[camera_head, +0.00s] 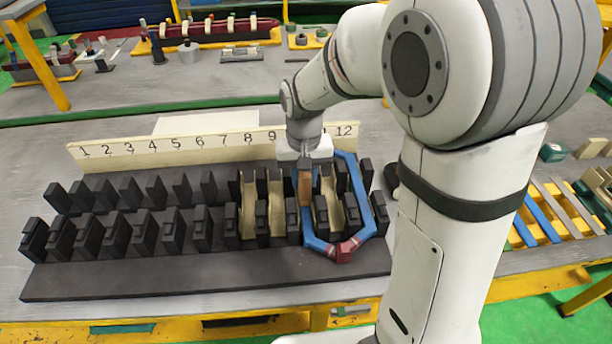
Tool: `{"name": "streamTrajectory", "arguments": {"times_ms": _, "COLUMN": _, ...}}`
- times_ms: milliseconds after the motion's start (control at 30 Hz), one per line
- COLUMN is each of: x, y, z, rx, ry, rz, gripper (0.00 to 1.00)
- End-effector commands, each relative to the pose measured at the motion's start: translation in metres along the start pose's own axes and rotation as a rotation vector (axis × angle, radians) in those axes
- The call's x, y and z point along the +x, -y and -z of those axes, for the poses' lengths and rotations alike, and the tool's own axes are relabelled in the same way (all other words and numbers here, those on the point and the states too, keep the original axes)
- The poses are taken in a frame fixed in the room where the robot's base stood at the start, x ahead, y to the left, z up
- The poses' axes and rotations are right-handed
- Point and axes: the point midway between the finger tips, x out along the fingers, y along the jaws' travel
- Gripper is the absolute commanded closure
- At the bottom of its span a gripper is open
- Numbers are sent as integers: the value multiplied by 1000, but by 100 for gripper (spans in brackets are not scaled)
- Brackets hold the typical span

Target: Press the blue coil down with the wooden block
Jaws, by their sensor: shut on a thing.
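The blue coil (311,239) lies around several black teeth at the right end of the stator (160,278). It is a long loop with a red wrapped part (343,252) at its near end. My gripper (305,172) points down over the coil's left side, between the two rows of teeth. It is shut on the wooden block (305,188), a small brown upright piece. The block's lower end is at or near the coil's left leg; I cannot tell whether they touch. The fingers are partly hidden by the arm's wrist.
A cream number strip (170,152) stands behind the stator. Cream slot liners (247,190) sit between teeth near the coil. Blue and grey strips (543,218) lie on a yellow rack at right.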

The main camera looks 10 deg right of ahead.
Motion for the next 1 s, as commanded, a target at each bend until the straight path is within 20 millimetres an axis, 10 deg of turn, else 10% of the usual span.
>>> {"name": "streamTrajectory", "arguments": {"times_ms": 1000, "x": 7, "y": 1, "z": 0, "rx": -2, "ry": 1, "rz": 0, "gripper": 100}}
